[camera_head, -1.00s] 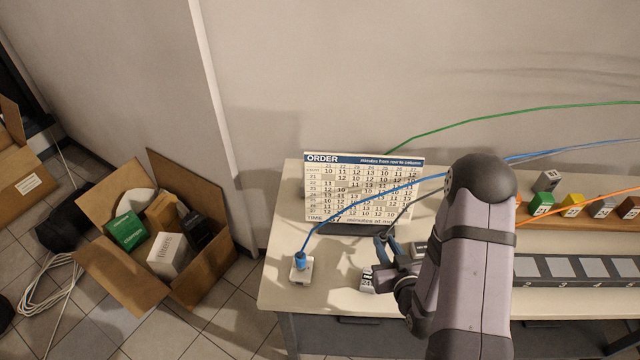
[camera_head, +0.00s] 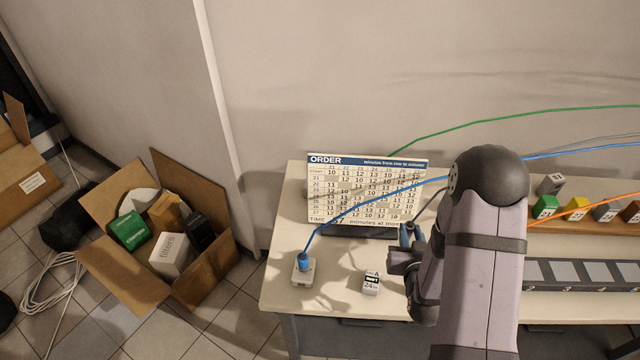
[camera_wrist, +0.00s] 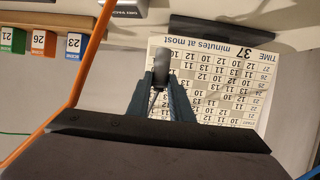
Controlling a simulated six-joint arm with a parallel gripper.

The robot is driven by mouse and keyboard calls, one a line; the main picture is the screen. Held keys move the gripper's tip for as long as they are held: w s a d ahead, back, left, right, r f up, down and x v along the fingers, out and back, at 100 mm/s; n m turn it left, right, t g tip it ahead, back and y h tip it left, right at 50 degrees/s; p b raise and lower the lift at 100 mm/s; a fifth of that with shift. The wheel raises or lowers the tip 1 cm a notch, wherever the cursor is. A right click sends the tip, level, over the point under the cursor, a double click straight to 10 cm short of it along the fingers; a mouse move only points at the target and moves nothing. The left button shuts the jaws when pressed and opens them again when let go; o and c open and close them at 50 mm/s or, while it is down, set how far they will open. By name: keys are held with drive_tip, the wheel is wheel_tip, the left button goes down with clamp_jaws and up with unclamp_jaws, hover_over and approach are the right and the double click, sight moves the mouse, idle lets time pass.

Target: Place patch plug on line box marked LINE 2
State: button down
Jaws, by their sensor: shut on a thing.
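My gripper (camera_wrist: 162,88) is shut on a grey patch plug (camera_wrist: 161,62), seen between the fingertips in the wrist view. In the head view my gripper (camera_head: 411,238) is just right of the order board's lower edge, partly hidden by my arm. A dark cable (camera_head: 432,208) rises from there. A white line box (camera_head: 303,273) stands at the left of the table with a blue plug (camera_head: 302,259) seated in it, its blue cable (camera_head: 365,200) running right. I cannot read any LINE 2 marking.
The order board (camera_head: 365,188) stands behind the gripper. A small white block (camera_head: 371,283) marked 24 lies on the table (camera_head: 335,300). Coloured blocks stand on a wooden rack (camera_head: 560,226) at right, above a dark numbered strip (camera_head: 580,272). An orange cable (camera_wrist: 85,65) crosses the wrist view.

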drive_tip(key=w+a+r+y, duration=0.15)
drive_tip(key=w+r, duration=0.25)
drive_tip(key=r, duration=0.5)
drive_tip(key=w+a+r+h, duration=0.15)
drive_tip(key=w+r, duration=0.25)
drive_tip(key=r, duration=0.5)
drive_tip(key=w+a+r+m+h+b, duration=0.1)
drive_tip(key=w+a+r+b, duration=0.15)
drive_tip(key=w, duration=0.35)
drive_tip(key=w+a+r+b, duration=0.1)
drive_tip(key=w+r, duration=0.2)
drive_tip(key=w, duration=0.3)
drive_tip(key=m+g+h+b, duration=0.2)
drive_tip(key=m+h+b, duration=0.25)
drive_tip(key=b, duration=0.45)
hover_over(306, 187)
drive_tip(key=shift+f, duration=8.35)
drive_tip(key=shift+s+f, duration=0.1)
drive_tip(key=shift+f, duration=3.05)
drive_tip(key=shift+f+h, duration=0.1)
drive_tip(key=shift+h, duration=0.15)
drive_tip(key=shift+f+p, duration=0.5)
drive_tip(key=shift+f, duration=1.25)
